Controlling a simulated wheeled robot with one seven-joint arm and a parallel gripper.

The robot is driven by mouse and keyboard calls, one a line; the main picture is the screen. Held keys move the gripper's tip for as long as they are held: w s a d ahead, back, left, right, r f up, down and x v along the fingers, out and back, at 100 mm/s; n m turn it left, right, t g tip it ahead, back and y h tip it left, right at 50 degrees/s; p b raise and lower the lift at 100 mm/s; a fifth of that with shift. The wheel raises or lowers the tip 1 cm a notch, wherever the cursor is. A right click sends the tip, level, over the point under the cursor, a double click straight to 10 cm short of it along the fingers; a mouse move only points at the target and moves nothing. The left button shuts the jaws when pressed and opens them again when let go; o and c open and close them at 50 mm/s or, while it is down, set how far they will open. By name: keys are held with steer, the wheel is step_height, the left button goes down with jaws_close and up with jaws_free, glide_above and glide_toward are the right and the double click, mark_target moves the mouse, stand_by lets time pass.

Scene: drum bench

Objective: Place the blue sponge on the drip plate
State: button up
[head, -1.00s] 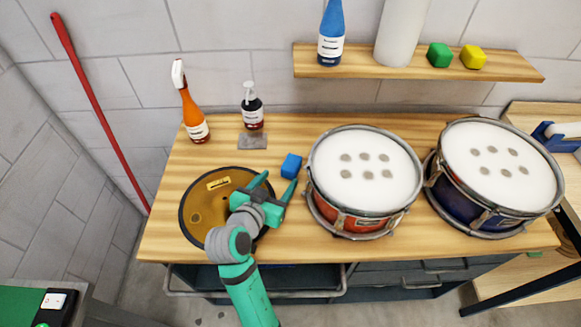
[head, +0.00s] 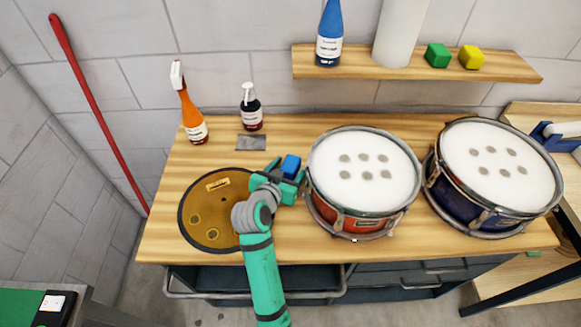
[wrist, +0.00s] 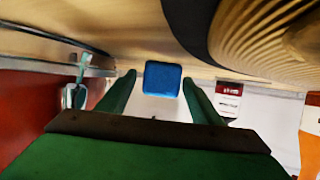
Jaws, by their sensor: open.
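The blue sponge (head: 291,165) lies on the wooden bench between the brown cymbal and the red drum. It also shows in the wrist view (wrist: 162,78), centred between my fingertips. My gripper (head: 282,167) is open, with one finger on each side of the sponge; whether either finger touches it cannot be told. A small flat grey square (head: 251,142), which looks like the drip plate, lies on the bench in front of the dark pump bottle. It is bare and lies up and left of the sponge.
The red drum (head: 364,175) stands close to the right of my gripper. The brown cymbal (head: 205,220) lies to the left, partly under my arm. An orange spray bottle (head: 192,118) and the pump bottle (head: 251,110) stand at the back. A blue drum (head: 497,170) is farther right.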

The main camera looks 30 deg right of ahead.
steer(key=c, duration=1.2)
